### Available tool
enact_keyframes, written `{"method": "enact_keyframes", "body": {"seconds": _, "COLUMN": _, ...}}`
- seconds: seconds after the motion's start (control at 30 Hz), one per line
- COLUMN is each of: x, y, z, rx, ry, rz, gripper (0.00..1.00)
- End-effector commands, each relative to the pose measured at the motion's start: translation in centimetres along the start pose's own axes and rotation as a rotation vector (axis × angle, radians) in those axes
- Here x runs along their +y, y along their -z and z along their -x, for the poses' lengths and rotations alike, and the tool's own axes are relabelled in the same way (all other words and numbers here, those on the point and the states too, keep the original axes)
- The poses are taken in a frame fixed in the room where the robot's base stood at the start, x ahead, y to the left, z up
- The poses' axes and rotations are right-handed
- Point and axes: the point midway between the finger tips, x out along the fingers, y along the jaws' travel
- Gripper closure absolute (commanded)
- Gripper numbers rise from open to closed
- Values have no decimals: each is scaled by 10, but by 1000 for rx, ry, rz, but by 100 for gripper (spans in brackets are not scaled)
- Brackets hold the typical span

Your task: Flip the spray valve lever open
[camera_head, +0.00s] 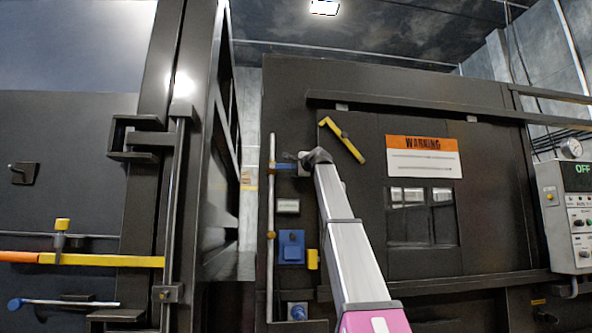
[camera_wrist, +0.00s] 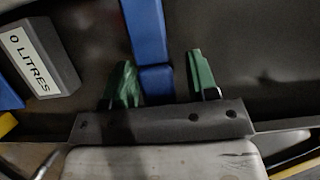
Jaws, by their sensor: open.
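The spray valve lever appears to be the blue bar (camera_wrist: 146,30) in the wrist view. It runs down from the top edge and ends between the fingers of my gripper (camera_wrist: 161,60). The two green fingers stand apart on either side of the bar, with a gap at the right finger; whether the left one touches cannot be told. In the head view a small blue piece (camera_head: 286,166) sits on the upright pipe, just left of my gripper (camera_head: 304,158). My wrist partly hides that spot.
A grey box reading "0 LITRES" (camera_wrist: 37,55) is left of the bar, and shows below my gripper in the head view (camera_head: 288,206). A blue box (camera_head: 292,247) is lower. A yellow handle (camera_head: 342,140) is at the upper right. The control panel (camera_head: 573,215) is far right.

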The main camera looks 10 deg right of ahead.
Motion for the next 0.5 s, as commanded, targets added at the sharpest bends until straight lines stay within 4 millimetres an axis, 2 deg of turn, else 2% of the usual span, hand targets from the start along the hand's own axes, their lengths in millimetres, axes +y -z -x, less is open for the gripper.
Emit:
{"method": "enact_keyframes", "body": {"seconds": 0.2, "x": 0, "y": 0, "z": 0, "rx": 0, "ry": 0, "rz": 0, "gripper": 47}}
{"method": "enact_keyframes", "body": {"seconds": 0.37, "x": 0, "y": 0, "z": 0, "rx": 0, "ry": 0, "rz": 0, "gripper": 99}}
{"method": "enact_keyframes", "body": {"seconds": 0.5, "x": 1, "y": 0, "z": 0, "rx": 0, "ry": 0, "rz": -1, "gripper": 100}}
